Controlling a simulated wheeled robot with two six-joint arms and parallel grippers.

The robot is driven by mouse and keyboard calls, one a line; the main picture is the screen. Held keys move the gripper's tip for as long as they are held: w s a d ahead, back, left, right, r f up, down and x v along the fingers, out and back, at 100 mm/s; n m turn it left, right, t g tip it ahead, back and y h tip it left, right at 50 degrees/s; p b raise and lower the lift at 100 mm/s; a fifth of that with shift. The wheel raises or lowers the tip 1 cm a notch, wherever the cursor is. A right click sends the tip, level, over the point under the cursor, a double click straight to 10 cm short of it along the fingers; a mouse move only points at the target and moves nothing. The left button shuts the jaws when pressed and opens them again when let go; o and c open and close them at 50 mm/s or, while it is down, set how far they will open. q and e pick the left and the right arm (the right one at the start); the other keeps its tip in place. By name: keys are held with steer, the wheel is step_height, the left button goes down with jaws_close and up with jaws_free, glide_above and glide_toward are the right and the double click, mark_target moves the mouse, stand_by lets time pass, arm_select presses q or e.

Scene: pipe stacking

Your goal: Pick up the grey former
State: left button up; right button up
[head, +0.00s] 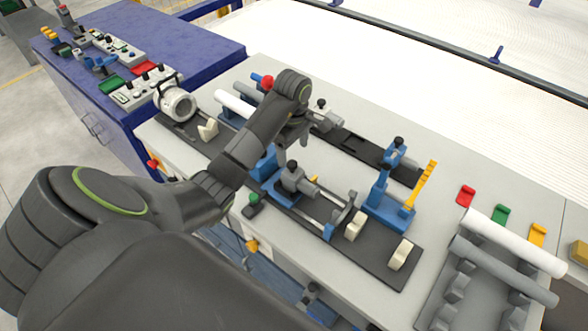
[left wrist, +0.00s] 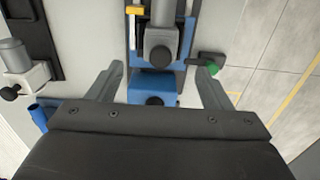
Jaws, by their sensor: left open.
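A grey cylindrical piece with a dark knob, which may be the grey former (head: 298,181), sits in a blue fixture on a dark rail on the bench. In the left wrist view a grey cylinder with a dark round knob (left wrist: 161,48) shows at top centre, above a blue block (left wrist: 153,88). My left gripper (left wrist: 160,84) is open, with its fingers on either side of the blue block and nothing between them that looks held. In the head view my left arm partly hides that gripper. My right gripper is not in view.
A white pipe (head: 515,243) and a grey pipe (head: 500,269) lie on a grey rack at the right. A blue stand (head: 383,195) with a yellow handle rises beside the rail. A green knob (head: 254,198) sticks out at the near side. Red, green and yellow clips lie at the right.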

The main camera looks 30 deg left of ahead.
mark_target(294, 171)
arm_select(q)
steer(key=shift+f+b, duration=2.3)
steer(key=shift+f, duration=0.5)
steer(key=shift+d+f+b, duration=0.15)
steer(key=shift+f+b, duration=0.5)
steer(key=shift+f, duration=0.3)
steer(key=shift+f+p, duration=0.45)
steer(key=shift+f, duration=0.85)
steer(key=shift+c, duration=0.2)
steer(key=c, duration=1.2)
steer(key=shift+c, duration=0.9)
steer(key=shift+r, duration=0.15)
